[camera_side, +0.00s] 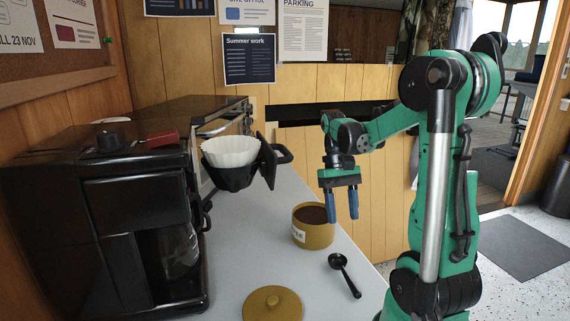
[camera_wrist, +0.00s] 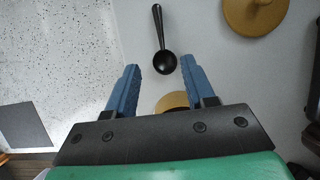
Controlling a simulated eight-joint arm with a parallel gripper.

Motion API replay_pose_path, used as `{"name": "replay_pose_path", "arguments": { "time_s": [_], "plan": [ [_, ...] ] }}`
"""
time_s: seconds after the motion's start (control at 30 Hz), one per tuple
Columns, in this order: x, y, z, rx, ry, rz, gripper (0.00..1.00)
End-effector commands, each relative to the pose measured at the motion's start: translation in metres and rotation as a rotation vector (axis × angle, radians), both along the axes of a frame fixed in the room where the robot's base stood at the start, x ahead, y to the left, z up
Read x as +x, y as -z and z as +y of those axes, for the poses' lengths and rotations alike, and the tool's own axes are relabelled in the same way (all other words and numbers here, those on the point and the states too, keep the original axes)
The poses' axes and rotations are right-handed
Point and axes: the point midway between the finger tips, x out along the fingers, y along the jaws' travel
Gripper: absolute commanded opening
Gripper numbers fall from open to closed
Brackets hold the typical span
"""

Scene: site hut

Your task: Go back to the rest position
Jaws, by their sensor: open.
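My gripper (camera_side: 342,205) is open and empty, pointing down above the counter's right edge, beside and above the canister. Its two blue fingers also show spread apart in the wrist view (camera_wrist: 158,85). The mustard canister (camera_side: 314,234) stands open on the counter with dark brown grounds in it. In the wrist view, it is mostly hidden behind the gripper. A black scoop (camera_side: 344,273) lies on the counter in front of the canister; it also shows in the wrist view (camera_wrist: 164,62). The round mustard lid (camera_side: 272,304) lies flat nearer the camera.
A black coffee machine (camera_side: 130,215) stands at the left, with a glass carafe (camera_side: 178,255) in it. A black filter holder with a white paper filter (camera_side: 232,152) sticks out from the machine. Free room lies over the floor (camera_side: 520,290) at the right.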

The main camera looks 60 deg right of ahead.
Motion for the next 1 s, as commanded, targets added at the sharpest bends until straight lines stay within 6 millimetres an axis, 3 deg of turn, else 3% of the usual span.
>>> {"name": "replay_pose_path", "arguments": {
  "time_s": [0.33,0.43,0.73,1.0],
  "plan": [
    [0.000,-0.002,0.000,0.000,0.000,0.000,0.48],
    [0.000,-0.014,0.000,0.000,0.000,0.000,0.48],
    [0.000,-0.113,0.000,0.000,0.000,0.000,0.48],
    [0.000,-0.170,0.000,0.000,0.000,0.000,0.48]
  ]
}}
